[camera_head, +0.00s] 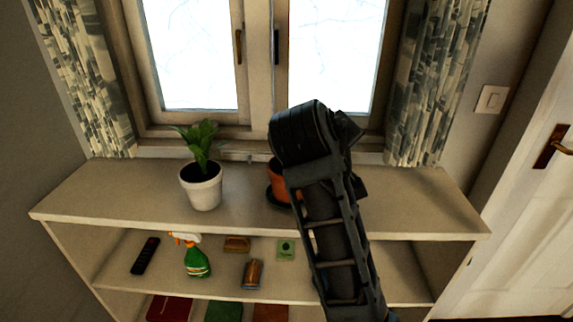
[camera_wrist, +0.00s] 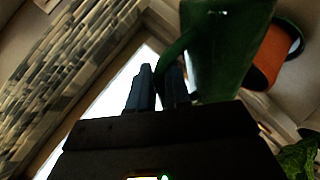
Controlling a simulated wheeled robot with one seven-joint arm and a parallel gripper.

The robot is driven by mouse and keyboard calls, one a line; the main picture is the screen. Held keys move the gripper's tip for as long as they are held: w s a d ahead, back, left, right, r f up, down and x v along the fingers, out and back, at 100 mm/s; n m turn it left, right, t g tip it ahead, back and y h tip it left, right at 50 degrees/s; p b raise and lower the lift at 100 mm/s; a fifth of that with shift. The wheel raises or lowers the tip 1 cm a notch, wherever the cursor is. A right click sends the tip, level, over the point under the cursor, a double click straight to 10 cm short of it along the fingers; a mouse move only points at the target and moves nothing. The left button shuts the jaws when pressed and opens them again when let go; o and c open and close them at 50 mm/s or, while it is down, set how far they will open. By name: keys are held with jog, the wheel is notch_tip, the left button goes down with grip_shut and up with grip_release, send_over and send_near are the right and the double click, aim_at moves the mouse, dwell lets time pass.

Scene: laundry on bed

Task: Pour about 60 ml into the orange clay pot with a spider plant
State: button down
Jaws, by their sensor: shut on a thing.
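The orange clay pot (camera_head: 277,183) stands on a dark saucer on the shelf top below the window. In the head view my arm covers its right side and top, and I cannot see its plant. In the wrist view the orange pot (camera_wrist: 268,62) shows at the upper right, behind a green vessel (camera_wrist: 232,45) with a curved handle, which looks like a watering can. My gripper (camera_wrist: 157,88) is shut on the vessel's handle. The vessel appears tilted in the picture; its spout and any water are not visible. In the head view my arm hides the gripper and vessel.
A white pot (camera_head: 202,190) with a leafy plant stands on the shelf top (camera_head: 130,192), left of the orange pot. The window and curtains (camera_head: 88,75) are behind.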

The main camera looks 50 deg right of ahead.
jog(key=shift+w+r+p, duration=0.25)
jog(key=shift+r+p, duration=0.1)
jog(key=shift+p, duration=0.1)
dwell(1.0)
jog(key=s+f+b, duration=0.1)
jog(key=f+b, duration=0.1)
jog(key=b, duration=0.1)
jog(key=s+f+m+t+b, duration=0.1)
jog(key=b, duration=0.2)
jog(key=s+f+t+b, duration=0.1)
jog(key=f+b, duration=0.1)
jog(key=b, duration=0.1)
jog(key=shift+a+f+m+h, duration=0.15)
jog(key=shift+f+m+h, duration=0.15)
jog(key=shift+f+m, duration=0.1)
jog(key=shift+s+f+b, duration=0.1)
jog(key=shift+s+b, duration=0.05)
jog(key=shift+b, duration=0.3)
jog(key=shift+r+m, duration=0.25)
jog(key=shift+m, duration=0.05)
jog(key=shift+s+a+f+t+h+b, duration=0.1)
jog(key=shift+s+f+t+h+b, duration=0.25)
jog(key=shift+f+b, duration=0.35)
